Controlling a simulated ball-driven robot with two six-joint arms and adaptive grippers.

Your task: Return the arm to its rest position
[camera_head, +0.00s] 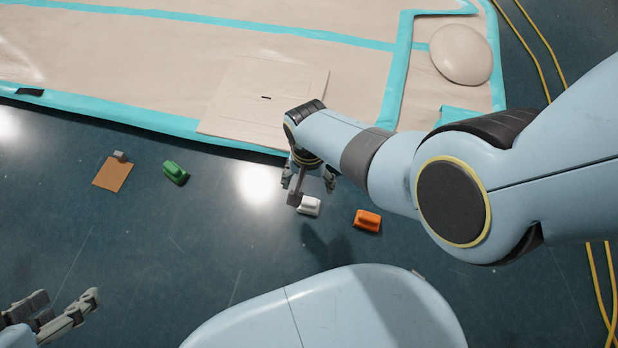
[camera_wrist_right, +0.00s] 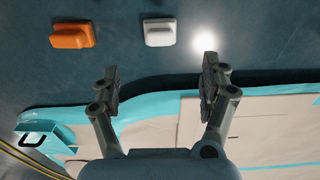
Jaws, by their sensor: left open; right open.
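My right arm reaches in from the right of the head view. Its gripper (camera_head: 309,184) hangs over the floor close to the inflatable's edge. In the right wrist view this gripper (camera_wrist_right: 161,72) is open, with nothing between its fingers. A white block (camera_head: 309,206) lies on the floor close by in the head view; in the wrist view the white block (camera_wrist_right: 159,32) is beyond the fingertips, apart from them. My left gripper (camera_head: 68,300) is open and empty at the lower left of the head view, partly cut off by the frame.
An orange block (camera_head: 367,220), a green block (camera_head: 175,173) and a brown square sheet (camera_head: 112,175) with a grey clip lie on the dark floor. A beige inflatable with teal borders (camera_head: 160,122) fills the back, bearing a flat panel (camera_head: 285,80) and a dome (camera_head: 461,54). Yellow cables (camera_head: 541,75) run at right.

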